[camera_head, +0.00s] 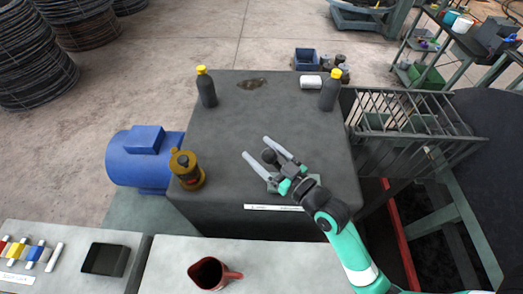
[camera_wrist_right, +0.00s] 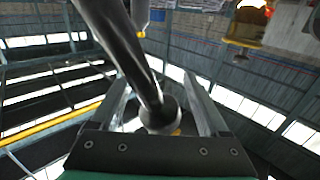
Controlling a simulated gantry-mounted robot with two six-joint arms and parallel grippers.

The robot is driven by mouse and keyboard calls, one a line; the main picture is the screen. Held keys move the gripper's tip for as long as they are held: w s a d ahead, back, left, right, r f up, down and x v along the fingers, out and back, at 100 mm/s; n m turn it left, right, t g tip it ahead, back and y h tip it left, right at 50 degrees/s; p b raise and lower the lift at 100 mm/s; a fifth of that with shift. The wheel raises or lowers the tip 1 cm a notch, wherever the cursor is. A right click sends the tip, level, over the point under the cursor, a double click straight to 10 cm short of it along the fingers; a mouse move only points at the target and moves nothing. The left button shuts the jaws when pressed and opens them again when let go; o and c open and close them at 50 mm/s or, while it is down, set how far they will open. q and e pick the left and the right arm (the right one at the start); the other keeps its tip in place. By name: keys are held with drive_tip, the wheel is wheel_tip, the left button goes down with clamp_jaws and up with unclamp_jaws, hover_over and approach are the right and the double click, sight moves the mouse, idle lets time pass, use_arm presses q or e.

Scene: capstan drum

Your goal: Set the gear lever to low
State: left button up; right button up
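The gear lever (camera_head: 269,156) shows as a dark rounded knob on top of the grey machine housing (camera_head: 225,125). My right gripper (camera_head: 256,147) is open, with one pale finger on each side of the knob. In the right wrist view the dark lever shaft (camera_wrist_right: 130,50) runs between the two spread fingers, with a gap visible on both sides. A round dark end (camera_wrist_right: 160,115) sits close to the gripper's palm. My right forearm and wrist hide part of the housing's near side, and the lever's position markings cannot be read. My left gripper is out of view.
A brass-coloured fitting (camera_head: 186,168) stands on the housing's left corner, beside a blue motor (camera_head: 143,160). Two dark bottles with yellow caps, one at left (camera_head: 206,88) and one at right (camera_head: 330,90), stand at the back. A red mug (camera_head: 210,273) stands on the front bench.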

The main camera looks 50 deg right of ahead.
sight(274, 164)
drive_tip(key=s, duration=0.2)
drive_tip(key=s+b, duration=0.1)
drive_tip(key=s, duration=0.2)
drive_tip(key=s+a+b, duration=0.1)
drive_tip(key=s, duration=0.2)
drive_tip(key=shift+f, duration=0.2)
drive_tip(key=shift+s+a+r, duration=0.1)
drive_tip(key=shift+s+r, duration=0.05)
drive_tip(key=shift+s, duration=0.75)
drive_tip(key=shift+s+a+r, duration=0.1)
drive_tip(key=shift+s, duration=0.8)
